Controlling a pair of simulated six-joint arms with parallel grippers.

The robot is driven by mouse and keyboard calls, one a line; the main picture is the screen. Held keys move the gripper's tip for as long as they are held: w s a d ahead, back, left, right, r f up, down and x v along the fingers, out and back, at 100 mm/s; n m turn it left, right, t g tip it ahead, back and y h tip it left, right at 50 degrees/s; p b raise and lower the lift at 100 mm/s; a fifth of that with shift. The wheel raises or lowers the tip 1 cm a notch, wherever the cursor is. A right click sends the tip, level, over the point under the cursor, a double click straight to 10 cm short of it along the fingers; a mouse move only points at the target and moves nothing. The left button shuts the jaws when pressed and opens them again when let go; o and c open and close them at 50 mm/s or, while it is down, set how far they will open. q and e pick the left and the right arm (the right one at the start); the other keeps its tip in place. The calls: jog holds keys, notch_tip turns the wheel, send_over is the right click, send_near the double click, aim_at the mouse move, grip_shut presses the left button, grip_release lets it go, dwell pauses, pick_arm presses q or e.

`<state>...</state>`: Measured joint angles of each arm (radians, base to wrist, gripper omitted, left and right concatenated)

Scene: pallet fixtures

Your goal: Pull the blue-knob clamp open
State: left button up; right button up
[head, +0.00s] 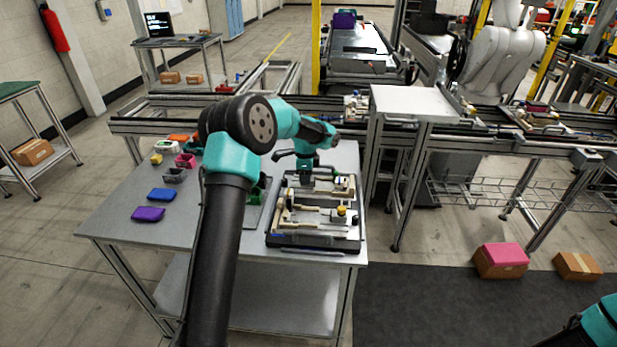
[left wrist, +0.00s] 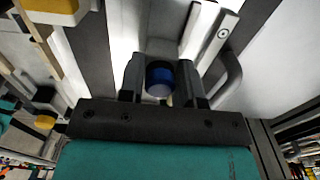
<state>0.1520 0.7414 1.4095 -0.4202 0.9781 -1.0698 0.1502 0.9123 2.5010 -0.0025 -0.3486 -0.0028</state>
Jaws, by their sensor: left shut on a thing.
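The blue knob (left wrist: 160,78) of the clamp sits between the two dark fingers of my left gripper (left wrist: 161,85), which is shut on it. A pale metal bar (left wrist: 212,42) and a grey curved handle (left wrist: 232,75) are just beyond and to the right of it. In the head view my left gripper (head: 304,164) points down over the back part of the pallet fixture (head: 314,242). The knob is hidden there, and how far the clamp is open I cannot tell. My right gripper is out of view; only part of that arm shows at the lower right.
A yellow knob (head: 341,210) stands on the fixture's front part. Left of my arm, the grey table (head: 120,217) holds a purple block (head: 148,214), a blue block (head: 162,195) and several other small parts. A raised white-topped stand (head: 415,103) is close on the right.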

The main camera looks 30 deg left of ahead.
pick_arm(q)
jog(key=shift+a, duration=0.2)
jog(key=shift+s+a, duration=0.4)
jog(key=shift+a, duration=0.4)
jog(key=shift+s+a, duration=0.2)
jog(key=shift+a, duration=0.15)
jog(key=o, duration=0.7)
jog(key=shift+r, duration=0.15)
jog(key=shift+r, duration=3.85)
